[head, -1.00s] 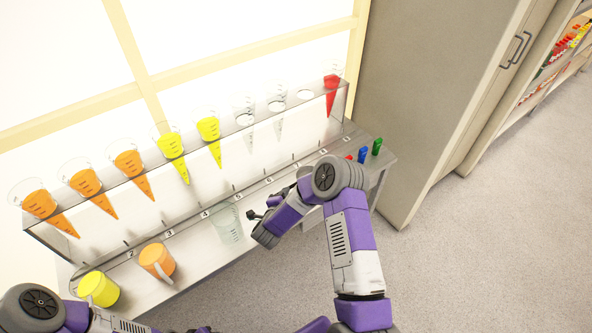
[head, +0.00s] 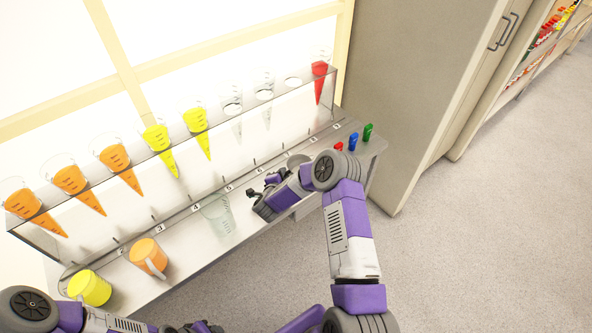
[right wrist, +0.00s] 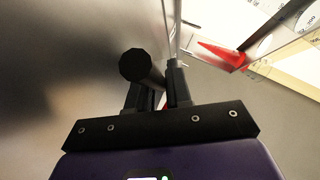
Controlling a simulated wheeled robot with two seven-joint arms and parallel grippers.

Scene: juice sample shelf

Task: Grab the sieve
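A grey rounded piece, which looks like part of the sieve (head: 298,160), shows on the bench just behind my right gripper. My arm hides the rest. My right gripper (head: 262,186) is low over the bench, its two black fingers apart. In the right wrist view a black round-ended rod, apparently the sieve's handle (right wrist: 136,66), runs slantwise to the space between the fingertips (right wrist: 158,80). I cannot tell whether the fingers touch it. Part of my left arm shows at the lower left; the left gripper's fingers are not clear.
A clear shelf (head: 190,150) holds several cones, with orange, yellow or red contents, or empty. On the bench stand a yellow cup (head: 90,288), an orange mug (head: 147,255) and a clear beaker (head: 217,215). Red, blue and green small items stand right, near a tall cabinet (head: 420,90).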

